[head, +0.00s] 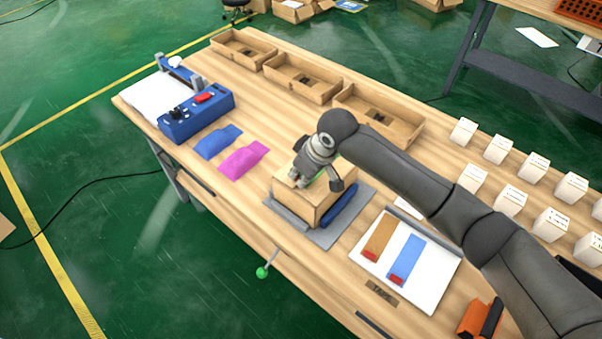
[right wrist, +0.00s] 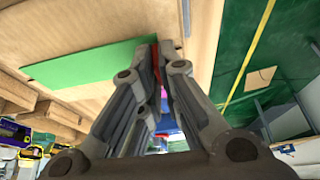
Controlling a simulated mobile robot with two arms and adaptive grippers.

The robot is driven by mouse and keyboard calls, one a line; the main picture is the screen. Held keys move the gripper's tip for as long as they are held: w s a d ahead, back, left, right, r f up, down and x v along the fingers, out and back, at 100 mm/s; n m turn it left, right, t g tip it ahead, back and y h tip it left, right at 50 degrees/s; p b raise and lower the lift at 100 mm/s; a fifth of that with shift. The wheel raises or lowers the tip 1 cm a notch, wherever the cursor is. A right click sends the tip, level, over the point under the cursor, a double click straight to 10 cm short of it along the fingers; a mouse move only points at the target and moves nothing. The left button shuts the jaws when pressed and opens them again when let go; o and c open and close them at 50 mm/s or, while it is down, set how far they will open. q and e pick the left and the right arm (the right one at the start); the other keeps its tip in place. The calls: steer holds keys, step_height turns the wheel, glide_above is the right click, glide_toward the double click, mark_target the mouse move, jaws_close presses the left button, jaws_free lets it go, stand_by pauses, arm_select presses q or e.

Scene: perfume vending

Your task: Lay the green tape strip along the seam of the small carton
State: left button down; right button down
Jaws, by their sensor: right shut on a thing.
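The small carton (head: 295,205) is a brown box on a grey plate on the table, with a blue part along its right side. My right gripper (head: 318,182) is over the carton's top, fingers pointing down. In the right wrist view the fingers (right wrist: 160,48) are closed around a narrow red piece, seemingly the end tab of the green tape strip. The green tape strip (right wrist: 85,62) stretches flat to the left of the fingers, against or just over the cardboard (right wrist: 75,22). I cannot tell whether it touches. The seam is not clear. My left gripper is out of view.
A white board (head: 435,285) right of the carton holds a brown strip (head: 380,238) and a blue strip (head: 408,257) with red ends. Blue and magenta pieces (head: 243,159) lie left. Open wooden trays (head: 300,80) and several white boxes (head: 509,199) stand behind.

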steer(key=shift+p, duration=0.4)
steer(key=c, duration=1.5)
jaws_free()
steer(key=shift+f, duration=0.1)
steer(key=shift+c, duration=0.2)
step_height(320, 180, up, 6)
steer(key=p, duration=0.6)
